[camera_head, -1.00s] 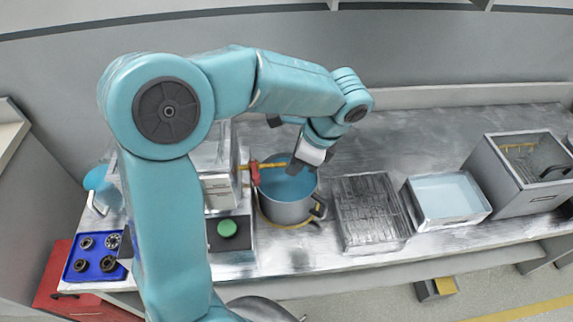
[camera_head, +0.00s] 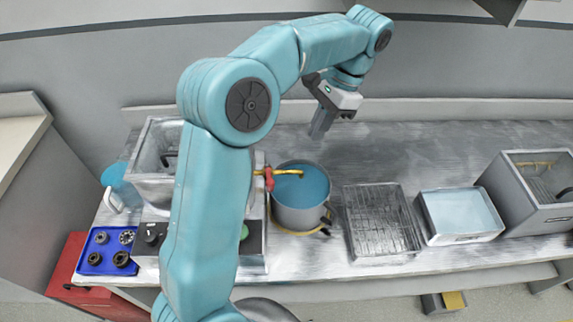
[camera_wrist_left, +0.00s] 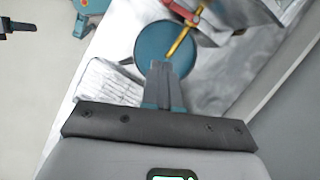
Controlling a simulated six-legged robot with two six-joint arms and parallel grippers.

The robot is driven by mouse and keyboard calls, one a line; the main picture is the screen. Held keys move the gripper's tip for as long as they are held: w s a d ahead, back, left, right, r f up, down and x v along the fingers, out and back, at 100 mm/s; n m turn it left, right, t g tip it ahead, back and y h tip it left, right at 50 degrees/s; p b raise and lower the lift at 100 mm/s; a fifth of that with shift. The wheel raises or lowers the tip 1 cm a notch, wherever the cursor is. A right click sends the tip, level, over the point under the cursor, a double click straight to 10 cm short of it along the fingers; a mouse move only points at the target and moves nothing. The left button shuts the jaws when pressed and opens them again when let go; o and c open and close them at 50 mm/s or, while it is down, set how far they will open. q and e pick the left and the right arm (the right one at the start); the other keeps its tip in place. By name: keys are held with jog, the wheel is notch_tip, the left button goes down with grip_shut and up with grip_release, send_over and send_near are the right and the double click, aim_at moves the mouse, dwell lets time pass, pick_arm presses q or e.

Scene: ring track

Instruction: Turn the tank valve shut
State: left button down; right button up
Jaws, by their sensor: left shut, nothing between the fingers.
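The grey tank (camera_head: 150,150) stands on the bench, partly behind my left arm. Its valve has a red handle (camera_head: 268,179) and a yellow spout (camera_head: 288,172) that reaches over a steel pot (camera_head: 300,215) of blue liquid. The red handle also shows at the top of the left wrist view (camera_wrist_left: 184,12), with the yellow spout (camera_wrist_left: 181,40) below it. My left gripper (camera_head: 318,134) is shut and empty, raised behind and right of the valve, apart from it. In the left wrist view its fingertips (camera_wrist_left: 160,68) overlap the pot's near edge. My right gripper is not seen.
A wire rack (camera_head: 378,222), a tray of blue liquid (camera_head: 460,213) and a grey basin (camera_head: 530,190) stand right of the pot. A blue tray (camera_head: 88,258) with dark round parts and a blue jug (camera_head: 118,183) are at left. The bench behind the pot is clear.

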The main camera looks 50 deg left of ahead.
aim_at(273, 181)
pick_arm(q)
jog(key=s+a+f, duration=0.2)
jog(key=s+f, duration=0.6)
jog(key=f, duration=0.1)
jog(key=shift+b, duration=0.4)
jog(key=shift+f, duration=0.1)
jog(key=shift+s+a+m+y, duration=0.15)
jog(key=shift+s+m+y, duration=0.15)
jog(key=shift+s+m, duration=0.5)
